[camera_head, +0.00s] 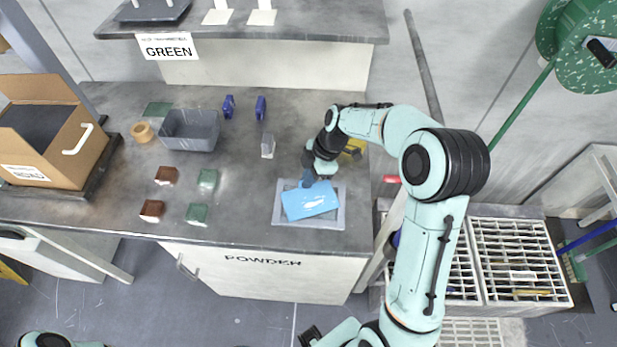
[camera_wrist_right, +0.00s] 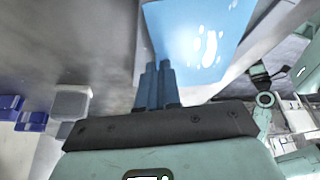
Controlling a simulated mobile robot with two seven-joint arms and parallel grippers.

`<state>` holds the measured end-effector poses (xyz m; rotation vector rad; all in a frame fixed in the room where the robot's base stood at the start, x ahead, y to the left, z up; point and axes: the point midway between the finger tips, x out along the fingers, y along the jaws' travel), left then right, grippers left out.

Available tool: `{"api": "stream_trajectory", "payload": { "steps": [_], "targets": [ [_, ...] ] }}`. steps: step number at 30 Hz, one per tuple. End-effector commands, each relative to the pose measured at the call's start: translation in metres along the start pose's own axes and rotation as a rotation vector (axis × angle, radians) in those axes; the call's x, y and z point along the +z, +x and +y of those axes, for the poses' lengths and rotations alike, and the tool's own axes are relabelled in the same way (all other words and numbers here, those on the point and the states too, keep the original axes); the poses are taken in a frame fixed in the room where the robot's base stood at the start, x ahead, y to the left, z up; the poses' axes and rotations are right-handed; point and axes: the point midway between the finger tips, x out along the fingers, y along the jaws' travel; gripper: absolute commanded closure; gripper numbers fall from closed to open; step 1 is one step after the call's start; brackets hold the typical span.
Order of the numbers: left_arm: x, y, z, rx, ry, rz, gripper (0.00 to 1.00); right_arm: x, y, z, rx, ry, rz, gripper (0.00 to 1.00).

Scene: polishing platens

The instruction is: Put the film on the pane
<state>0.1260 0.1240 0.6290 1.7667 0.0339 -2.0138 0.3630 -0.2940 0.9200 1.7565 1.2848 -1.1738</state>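The film is a glossy light-blue sheet (camera_head: 309,203) at the front right of the bench. It lies over the pane (camera_head: 338,217), a grey rectangle with a paler border, and hides most of its middle. The film is turned slightly relative to the pane; I cannot tell whether they touch. My right gripper (camera_head: 308,181) is at the film's far edge. In the right wrist view, its blue fingers (camera_wrist_right: 157,72) are close together on the edge of the film (camera_wrist_right: 200,35), which extends beyond them. My left gripper is not in view.
A grey block (camera_head: 267,146) and two blue items (camera_head: 260,108) stand behind the film. A grey bin (camera_head: 190,130), brown and green pieces (camera_head: 152,210) and a cardboard box (camera_head: 50,135) are further left. The bench between the green pieces and the pane is clear.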

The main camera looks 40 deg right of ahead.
Motion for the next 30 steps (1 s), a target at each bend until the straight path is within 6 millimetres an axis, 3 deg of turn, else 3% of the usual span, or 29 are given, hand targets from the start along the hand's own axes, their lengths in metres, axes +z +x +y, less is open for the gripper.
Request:
{"api": "stream_trajectory", "payload": {
  "steps": [10,12,13,23,27,30],
  "targets": [
    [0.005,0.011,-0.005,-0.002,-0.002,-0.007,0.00,0.004,0.009,-0.001,-0.002,0.001,0.000,1.00],
    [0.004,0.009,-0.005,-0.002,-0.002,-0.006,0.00,0.003,0.008,-0.001,-0.002,0.001,0.000,0.74],
    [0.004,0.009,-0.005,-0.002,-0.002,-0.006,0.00,0.003,0.008,-0.001,-0.002,0.001,0.000,0.71],
    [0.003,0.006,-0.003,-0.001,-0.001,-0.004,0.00,0.002,0.005,0.000,-0.001,0.000,0.000,0.71],
    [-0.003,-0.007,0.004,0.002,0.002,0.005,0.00,-0.003,-0.010,0.002,0.005,-0.001,0.001,0.71],
    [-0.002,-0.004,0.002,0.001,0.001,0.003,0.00,-0.001,-0.029,0.001,0.006,0.000,0.000,0.71]
  ]
}}
